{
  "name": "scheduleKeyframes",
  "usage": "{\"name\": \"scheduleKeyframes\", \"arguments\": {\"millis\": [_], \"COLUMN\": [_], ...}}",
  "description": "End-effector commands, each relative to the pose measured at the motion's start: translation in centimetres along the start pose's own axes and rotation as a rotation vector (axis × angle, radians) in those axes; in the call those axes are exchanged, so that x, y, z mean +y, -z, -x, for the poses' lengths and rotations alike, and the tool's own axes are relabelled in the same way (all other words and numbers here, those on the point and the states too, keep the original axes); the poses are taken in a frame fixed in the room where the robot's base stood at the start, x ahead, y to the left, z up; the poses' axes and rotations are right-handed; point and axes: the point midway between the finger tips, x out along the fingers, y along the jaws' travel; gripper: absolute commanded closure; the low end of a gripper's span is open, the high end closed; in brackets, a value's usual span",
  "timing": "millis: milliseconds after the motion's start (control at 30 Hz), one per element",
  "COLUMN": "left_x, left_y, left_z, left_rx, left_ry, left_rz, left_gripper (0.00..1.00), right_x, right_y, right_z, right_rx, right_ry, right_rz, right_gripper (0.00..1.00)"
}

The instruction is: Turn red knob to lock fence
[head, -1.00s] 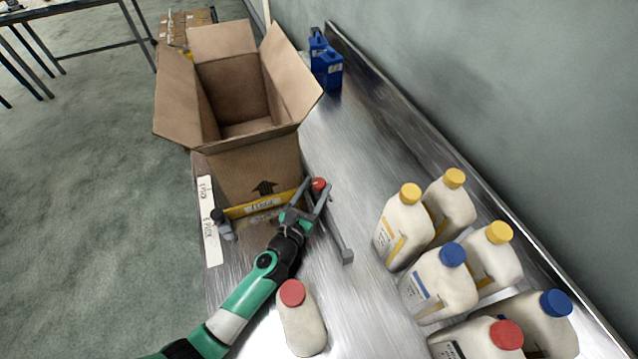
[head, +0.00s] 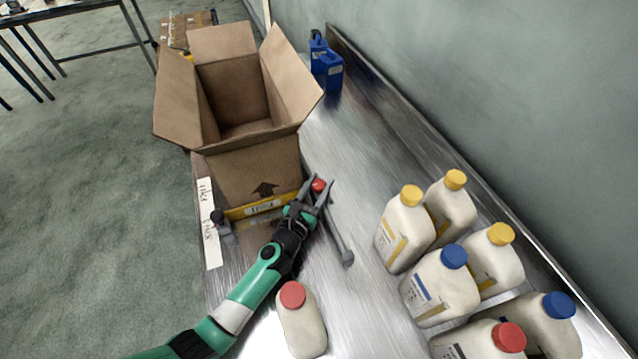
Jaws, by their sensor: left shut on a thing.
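The small red knob (head: 318,186) sits by the front right corner of the open cardboard box, at the upper end of a grey bar (head: 338,235) on the metal table. My left gripper (head: 319,183) has its two grey fingers around the red knob, one on each side, and is shut on it. The yellow fence (head: 262,207) lies along the front face of the box, with a small dark knob (head: 217,215) near its left end. My gripper partly hides the fence's right end. My right gripper is not in view.
The open cardboard box (head: 255,167) stands behind the fence. A white bottle with a red cap (head: 302,325) stands close to my left forearm. Several capped bottles (head: 440,285) stand at the right. Blue containers (head: 328,70) stand at the back.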

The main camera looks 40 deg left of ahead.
Motion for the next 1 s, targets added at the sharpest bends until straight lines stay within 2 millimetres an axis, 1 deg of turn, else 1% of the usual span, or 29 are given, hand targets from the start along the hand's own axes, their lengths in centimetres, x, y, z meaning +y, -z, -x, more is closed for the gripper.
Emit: {"name": "scheduleKeyframes", "arguments": {"millis": [33, 133, 300, 500, 867, 900, 933, 1000], "left_x": [0.1, 0.3, 0.3, 0.2, 0.0, 0.0, 0.0, 0.0], "left_y": [-0.4, -0.6, -0.4, -0.1, 0.1, 0.1, 0.1, 0.1], "left_z": [0.0, -0.1, -0.1, 0.0, 0.1, 0.1, 0.1, 0.1], "left_rx": [0.003, 0.005, 0.004, 0.002, 0.003, 0.003, 0.003, 0.003], "left_ry": [0.018, 0.082, 0.231, 0.353, 0.374, 0.374, 0.374, 0.374], "left_rz": [-0.002, -0.003, -0.002, 0.0, 0.002, 0.002, 0.002, 0.002], "left_gripper": [1.0, 1.0, 1.0, 1.0, 1.0, 0.46, 0.41, 0.41], "right_x": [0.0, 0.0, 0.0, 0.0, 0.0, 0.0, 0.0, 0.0], "right_y": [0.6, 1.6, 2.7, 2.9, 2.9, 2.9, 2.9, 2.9], "right_z": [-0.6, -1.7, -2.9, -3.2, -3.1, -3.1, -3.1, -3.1], "right_rx": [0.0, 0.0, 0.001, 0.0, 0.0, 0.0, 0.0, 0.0], "right_ry": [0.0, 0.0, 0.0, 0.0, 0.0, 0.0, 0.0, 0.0], "right_rz": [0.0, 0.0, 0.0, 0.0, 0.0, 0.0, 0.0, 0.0], "right_gripper": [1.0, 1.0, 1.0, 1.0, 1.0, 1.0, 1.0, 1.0]}}
